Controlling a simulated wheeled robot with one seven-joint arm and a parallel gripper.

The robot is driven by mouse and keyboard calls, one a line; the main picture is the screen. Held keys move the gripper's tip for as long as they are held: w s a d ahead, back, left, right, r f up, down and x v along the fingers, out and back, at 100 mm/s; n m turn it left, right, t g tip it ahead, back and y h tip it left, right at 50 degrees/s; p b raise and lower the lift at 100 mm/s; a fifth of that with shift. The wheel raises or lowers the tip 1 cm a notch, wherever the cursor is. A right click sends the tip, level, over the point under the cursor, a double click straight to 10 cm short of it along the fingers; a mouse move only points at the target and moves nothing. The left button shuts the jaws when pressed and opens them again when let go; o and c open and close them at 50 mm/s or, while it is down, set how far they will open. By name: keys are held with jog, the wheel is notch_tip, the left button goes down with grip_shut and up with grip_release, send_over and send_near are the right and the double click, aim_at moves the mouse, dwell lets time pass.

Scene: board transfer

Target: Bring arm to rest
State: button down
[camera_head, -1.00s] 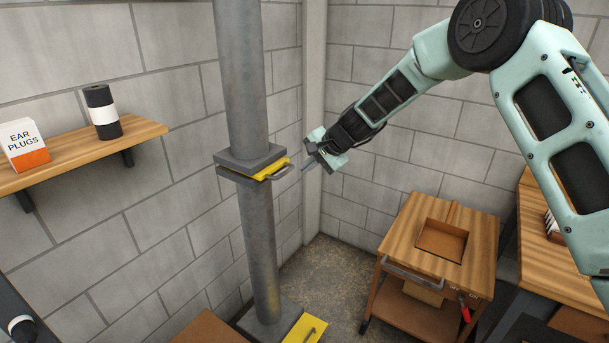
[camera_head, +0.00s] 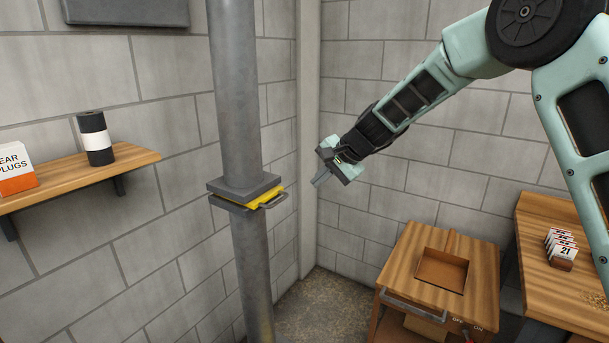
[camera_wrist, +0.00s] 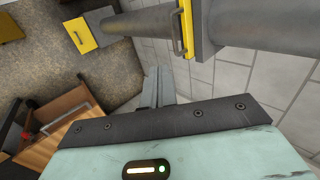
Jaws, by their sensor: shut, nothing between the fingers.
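My gripper (camera_head: 321,179) is in the air to the right of the grey pipe, apart from it, with its fingers together and nothing between them. In the wrist view the shut fingers (camera_wrist: 158,86) point away over the floor and wall. The grey pipe (camera_head: 236,100) stands upright and carries a flange with a yellow board (camera_head: 262,199) in its slot. The board's handle (camera_head: 274,200) sticks out toward the right. The yellow board and handle also show in the wrist view (camera_wrist: 187,28), above the fingers.
A wooden cart (camera_head: 410,256) with a square recess stands below right of my gripper. A wooden bench (camera_head: 540,290) holds numbered cards (camera_head: 561,249). A wall shelf (camera_head: 70,183) holds an ear plugs box (camera_head: 15,168) and a dark roll (camera_head: 95,138). Another yellow plate (camera_wrist: 80,35) lies low down.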

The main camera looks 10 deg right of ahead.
jog(key=s+a+f+n+g+b, duration=0.1)
jog(key=s+a+n, duration=0.25)
jog(key=s, duration=0.45)
jog(key=s+a+f+n+g+h+b, duration=0.15)
jog(key=s+a, duration=0.25)
jog(key=s, duration=0.4)
jog(key=s+a+f+n+g+y+b, duration=0.1)
jog(key=s+a+n+g+b, duration=0.15)
jog(key=s, duration=0.45)
jog(key=s+d+f+n+h, duration=0.1)
jog(key=s+f+n, duration=0.1)
jog(key=s, duration=0.5)
jog(key=s+d+f+n+h+b, duration=0.1)
jog(key=s+n, duration=0.3)
jog(key=s, duration=0.4)
jog(key=s+d+f+n+h+b, duration=0.1)
jog(key=s+d+f+n+h, duration=0.1)
jog(key=s, duration=0.5)
jog(key=shift+s+d+f+n+g+h, duration=0.4)
jog(key=shift+d+f+n, duration=0.15)
jog(key=shift+d+f, duration=0.2)
jog(key=shift+w+a, duration=0.1)
